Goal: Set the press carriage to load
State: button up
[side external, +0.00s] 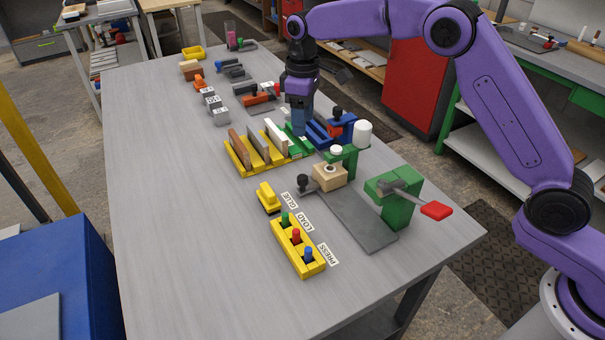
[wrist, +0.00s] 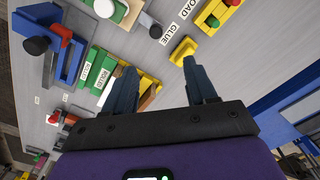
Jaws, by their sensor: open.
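In the side view the press carriage, a tan block (side external: 329,177) with a black knob (side external: 303,181), sits at the far end of a grey track plate (side external: 360,222). Its knob is nearest the GLUE label (side external: 289,200). The LOAD label (side external: 306,222) and PRESS label (side external: 328,255) lie further along the plate. A green press (side external: 394,205) with a red-tipped lever stands at the near end. My gripper (side external: 299,125) is open above the rack area, behind the carriage and apart from it. In the wrist view my open fingers (wrist: 163,82) show; the carriage is mostly out of frame.
A yellow rack (side external: 240,158) of upright boards stands left of my gripper. A green post with a white cylinder (side external: 362,132) and a blue fixture (side external: 341,127) stand close by. A yellow peg holder (side external: 297,245) and yellow block (side external: 268,197) flank the labels.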

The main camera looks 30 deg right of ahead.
jog(key=w, duration=0.1)
send_near(303, 177)
notch_tip(303, 177, down, 9)
dwell(0.6)
grip_shut()
